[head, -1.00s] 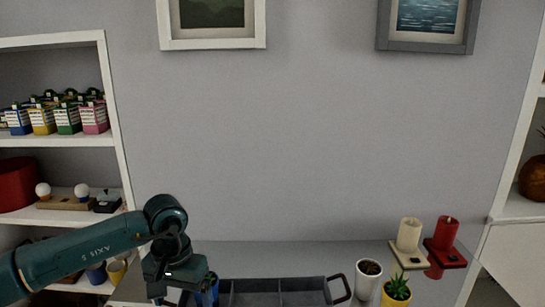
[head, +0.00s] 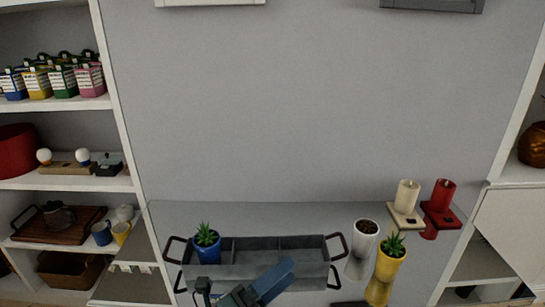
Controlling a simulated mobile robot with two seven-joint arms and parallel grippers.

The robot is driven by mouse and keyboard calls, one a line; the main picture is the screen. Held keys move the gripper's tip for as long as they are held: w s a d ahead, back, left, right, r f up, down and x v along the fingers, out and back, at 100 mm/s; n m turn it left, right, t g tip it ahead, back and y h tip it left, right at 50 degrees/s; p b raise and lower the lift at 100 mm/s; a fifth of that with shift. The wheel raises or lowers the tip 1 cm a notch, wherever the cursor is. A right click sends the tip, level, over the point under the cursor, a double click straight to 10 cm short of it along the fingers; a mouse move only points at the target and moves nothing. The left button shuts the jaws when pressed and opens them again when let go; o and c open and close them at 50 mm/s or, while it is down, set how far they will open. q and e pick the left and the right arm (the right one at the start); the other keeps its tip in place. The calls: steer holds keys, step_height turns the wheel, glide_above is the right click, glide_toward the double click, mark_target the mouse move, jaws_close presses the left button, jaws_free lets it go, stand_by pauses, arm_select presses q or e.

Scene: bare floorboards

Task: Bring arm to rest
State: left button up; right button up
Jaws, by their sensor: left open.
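My left gripper (head: 243,292) shows at the bottom edge, in front of the tray and low in the picture. It is open and I see nothing in it. The rest of its arm is out of view. A blue pot with a green succulent (head: 207,246) stands upright in the left compartment of a grey divided tray (head: 325,256) with dark handles. The gripper is apart from the pot, below and right of it, and covers part of the tray's front. My right gripper cannot be made out.
The tray is on a grey table (head: 290,212).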

arm_select(q)
steer(key=s+a+f+n+t+y, duration=0.1)
steer(key=a+f+n+y, duration=0.55)
steer(key=n, duration=0.45)
steer(key=s+a+f+n+t+y, duration=0.1)
steer(key=s+a+f+n+y, duration=0.1)
steer(key=a+f+n+y, duration=0.55)
steer(key=s+a+f+n+g+y, duration=0.1)
steer(key=s+f+n+g, duration=0.3)
steer(key=s+f+n, duration=0.5)
steer(key=a+f+n, duration=0.1)
steer(key=n, duration=0.2)
steer(key=shift+a+f, duration=0.15)
steer(key=shift+a, duration=0.05)
